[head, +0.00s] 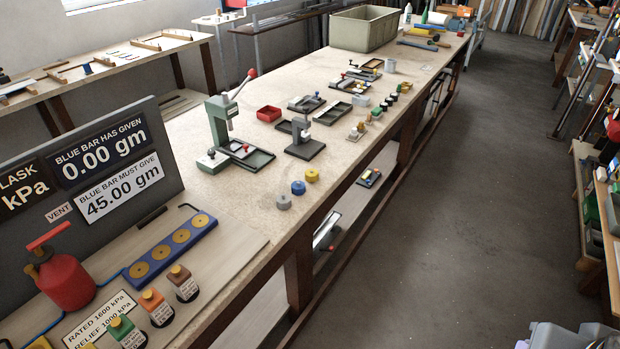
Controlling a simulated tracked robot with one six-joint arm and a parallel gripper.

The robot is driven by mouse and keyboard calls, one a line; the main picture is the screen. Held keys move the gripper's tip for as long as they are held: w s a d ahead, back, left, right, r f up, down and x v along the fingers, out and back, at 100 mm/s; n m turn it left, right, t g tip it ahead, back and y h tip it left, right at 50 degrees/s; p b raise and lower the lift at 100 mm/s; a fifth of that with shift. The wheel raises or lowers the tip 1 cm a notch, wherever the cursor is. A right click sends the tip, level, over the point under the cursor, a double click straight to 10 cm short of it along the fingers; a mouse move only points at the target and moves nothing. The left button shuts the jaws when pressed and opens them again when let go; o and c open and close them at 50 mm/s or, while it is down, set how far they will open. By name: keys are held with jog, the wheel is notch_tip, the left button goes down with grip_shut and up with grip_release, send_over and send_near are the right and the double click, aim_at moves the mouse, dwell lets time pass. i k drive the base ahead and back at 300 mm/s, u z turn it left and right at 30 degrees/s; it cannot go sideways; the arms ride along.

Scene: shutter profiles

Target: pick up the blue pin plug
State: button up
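A small round blue plug (298,187) stands on the long workbench near its front edge, just left of the middle of the head view. I take it to be the blue pin plug; any pin on it is too small to make out. It stands in a short row between a yellow plug (312,174) and a grey plug (283,202), with small gaps. Nothing covers it. My gripper is not in view.
A small black-based press (305,140) and a green lever press (220,125) stand behind the plugs. A signboard (90,165), red flask (65,280) and blue bar (170,248) are at left. Bare bench (250,200) surrounds the row; open floor (450,240) lies right.

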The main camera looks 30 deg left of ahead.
aim_at(296, 190)
jog(key=i, duration=2.25)
jog(key=u, duration=2.9)
